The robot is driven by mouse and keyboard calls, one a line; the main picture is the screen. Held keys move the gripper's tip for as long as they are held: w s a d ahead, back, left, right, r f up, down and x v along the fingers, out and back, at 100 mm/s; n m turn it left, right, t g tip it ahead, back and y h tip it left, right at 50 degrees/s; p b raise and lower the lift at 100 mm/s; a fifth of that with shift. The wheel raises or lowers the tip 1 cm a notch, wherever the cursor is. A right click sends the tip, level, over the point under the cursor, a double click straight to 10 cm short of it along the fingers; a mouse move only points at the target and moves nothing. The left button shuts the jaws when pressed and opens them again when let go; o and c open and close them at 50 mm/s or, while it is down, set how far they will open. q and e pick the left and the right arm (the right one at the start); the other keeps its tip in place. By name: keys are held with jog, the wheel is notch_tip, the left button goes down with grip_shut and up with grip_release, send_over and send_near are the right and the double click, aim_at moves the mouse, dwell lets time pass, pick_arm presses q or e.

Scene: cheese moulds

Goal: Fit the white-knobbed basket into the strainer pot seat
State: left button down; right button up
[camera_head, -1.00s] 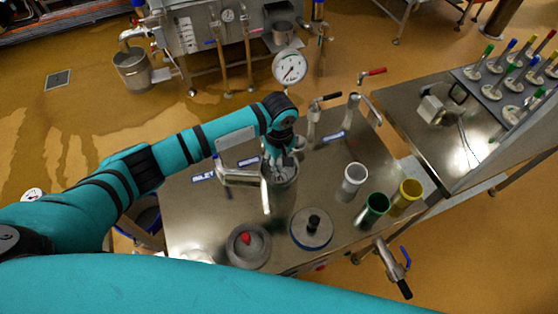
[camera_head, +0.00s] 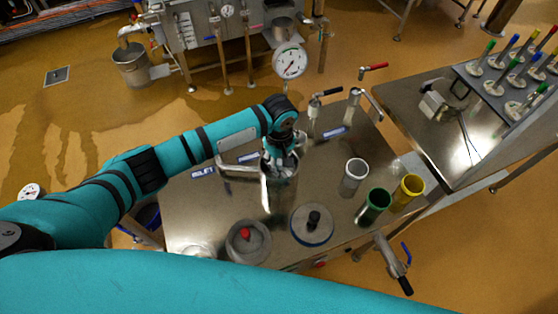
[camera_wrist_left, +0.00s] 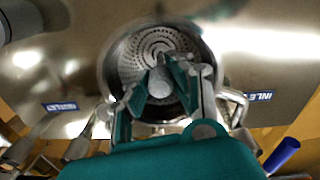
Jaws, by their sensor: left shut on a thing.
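The white-knobbed basket (camera_wrist_left: 150,50) shows in the left wrist view as a perforated round metal piece with a pale knob (camera_wrist_left: 160,81). It lies within the round rim of the strainer pot (camera_wrist_left: 112,68). I cannot tell how deep it sits. My left gripper (camera_wrist_left: 160,88) is shut on the knob, one finger on each side. In the head view my left gripper (camera_head: 281,160) is over the strainer pot (camera_head: 290,176) on the steel table and hides the basket. My right gripper is not in view.
On the table (camera_head: 210,225) stand a white cup (camera_head: 354,178), a green cup (camera_head: 373,207) and a yellow cup (camera_head: 408,192). A red-knobbed lid (camera_head: 249,243) and a black-knobbed lid (camera_head: 312,226) lie at the front. Valve pipes (camera_head: 314,110) and a gauge (camera_head: 290,61) rise behind.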

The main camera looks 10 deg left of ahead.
pick_arm(q)
jog(key=shift+f+b, duration=0.45)
jog(key=shift+f, duration=0.65)
jog(key=c, duration=1.1)
grip_release()
notch_tip(320, 180, up, 12)
jog(key=shift+r, duration=0.1)
jog(key=shift+s, duration=0.1)
